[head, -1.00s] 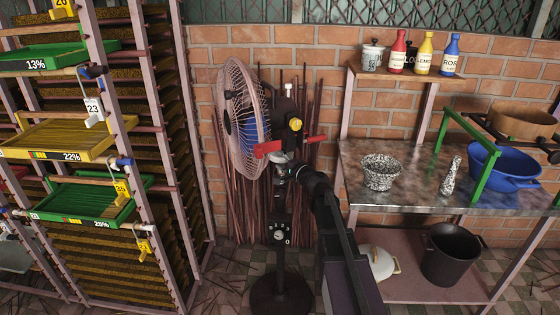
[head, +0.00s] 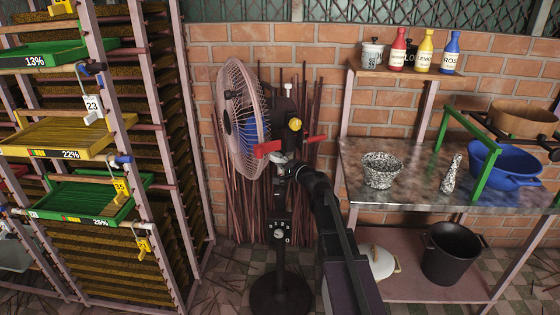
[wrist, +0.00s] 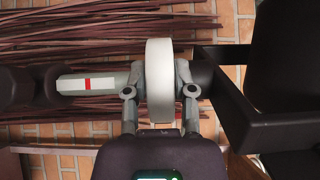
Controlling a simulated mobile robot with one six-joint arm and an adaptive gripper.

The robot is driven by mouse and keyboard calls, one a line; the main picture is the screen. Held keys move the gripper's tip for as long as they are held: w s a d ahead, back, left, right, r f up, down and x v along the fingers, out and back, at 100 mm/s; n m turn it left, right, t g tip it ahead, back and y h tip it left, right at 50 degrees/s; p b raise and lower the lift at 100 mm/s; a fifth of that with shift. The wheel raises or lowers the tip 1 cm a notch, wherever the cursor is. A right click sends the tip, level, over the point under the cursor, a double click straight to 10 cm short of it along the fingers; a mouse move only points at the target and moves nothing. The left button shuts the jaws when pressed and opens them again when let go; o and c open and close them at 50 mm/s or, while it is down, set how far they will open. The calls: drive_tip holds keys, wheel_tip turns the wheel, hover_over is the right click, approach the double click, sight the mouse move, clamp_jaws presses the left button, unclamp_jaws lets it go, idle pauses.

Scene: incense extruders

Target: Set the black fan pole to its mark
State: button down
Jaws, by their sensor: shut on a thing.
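The fan stands in front of the brick wall. Its black pole (head: 279,205) rises upright from a round dark base (head: 281,296) to the pinkish wire cage (head: 240,115). In the wrist view, my gripper (wrist: 160,92) is shut on a white ring-shaped collar (wrist: 159,70) around the pole, one finger on each side. A pale grey length of pole with a red band (wrist: 87,84) shows to the left of the collar. In the head view, my arm partly hides the grip and the right side of the pole.
A rack with green and yellow trays (head: 60,145) stands at left. A metal-topped table (head: 420,190) with bowls stands at right, with a black pot (head: 452,258) on its lower shelf. Thin reddish sticks (head: 238,212) lean behind the fan.

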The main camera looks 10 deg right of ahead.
drive_tip(key=shift+f+b, duration=1.5)
drive_tip(key=shift+f, duration=0.35)
drive_tip(key=shift+c, duration=2.2)
unclamp_jaws()
drive_tip(key=v, duration=1.2)
drive_tip(key=shift+r, duration=0.1)
